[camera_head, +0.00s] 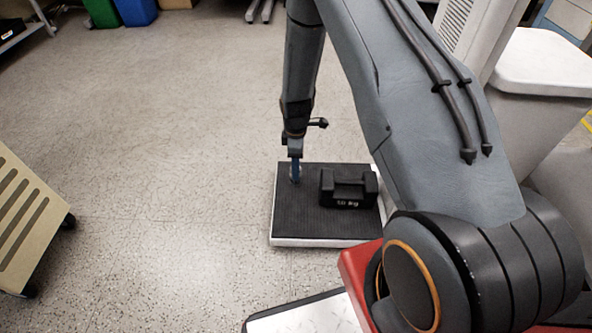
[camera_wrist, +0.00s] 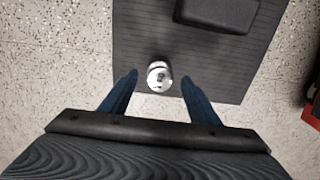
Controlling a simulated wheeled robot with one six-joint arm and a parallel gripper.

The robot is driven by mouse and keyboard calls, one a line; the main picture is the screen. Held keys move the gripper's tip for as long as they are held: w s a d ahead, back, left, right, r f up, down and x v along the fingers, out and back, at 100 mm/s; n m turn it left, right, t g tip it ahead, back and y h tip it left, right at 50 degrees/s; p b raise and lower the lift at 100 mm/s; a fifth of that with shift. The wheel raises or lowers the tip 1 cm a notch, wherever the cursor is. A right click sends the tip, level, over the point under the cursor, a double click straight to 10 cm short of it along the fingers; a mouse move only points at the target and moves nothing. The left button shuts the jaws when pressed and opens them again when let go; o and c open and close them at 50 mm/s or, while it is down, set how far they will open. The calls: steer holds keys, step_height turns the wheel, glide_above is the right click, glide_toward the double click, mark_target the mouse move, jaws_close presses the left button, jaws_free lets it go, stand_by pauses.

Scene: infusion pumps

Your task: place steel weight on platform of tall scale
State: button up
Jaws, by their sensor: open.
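The steel weight (camera_wrist: 159,75) is a small shiny round piece, seen from above in the wrist view. It stands on the black ribbed top of a low platform (camera_wrist: 145,45). My gripper (camera_wrist: 158,82) is open, with one blue finger on each side of the weight and gaps showing between. In the head view my gripper (camera_head: 295,172) points down at the left part of the platform (camera_head: 300,218), and the weight is mostly hidden there by the fingers. I cannot tell from these views whether this platform belongs to the tall scale.
A black block weight with a handle (camera_head: 348,188), marked like "10 kg", sits on the platform to the right. A red object (camera_head: 358,270) is near my arm. A beige wheeled cart (camera_head: 28,225) stands at left. The floor (camera_head: 150,130) between is clear.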

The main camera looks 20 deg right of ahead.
step_height(320, 180, up, 6)
steer(key=shift+f+p, duration=0.1)
steer(key=shift+p, duration=0.75)
steer(key=shift+a+r, duration=0.2)
steer(key=shift+r, duration=0.2)
steer(key=s+a+r+m, duration=0.2)
steer(key=s+a+r, duration=0.3)
steer(key=a+r, duration=0.45)
steer(key=s+a+r+m, duration=0.2)
steer(key=s+a+r, duration=0.35)
steer(key=r, duration=0.75)
steer(key=s+a+r+m, duration=0.1)
steer(key=s+r, duration=0.3)
steer(key=s, duration=0.4)
steer(key=s+a+r+m+y, duration=0.1)
steer(key=s+a+r, duration=0.1)
steer(key=s+r, duration=0.3)
steer(key=s+a+r+m+y, duration=0.1)
steer(key=s+r, duration=0.4)
steer(key=s, duration=0.7)
steer(key=shift+s+a+m, duration=0.15)
steer(key=shift+a+m, duration=0.45)
steer(key=shift+a, duration=0.1)
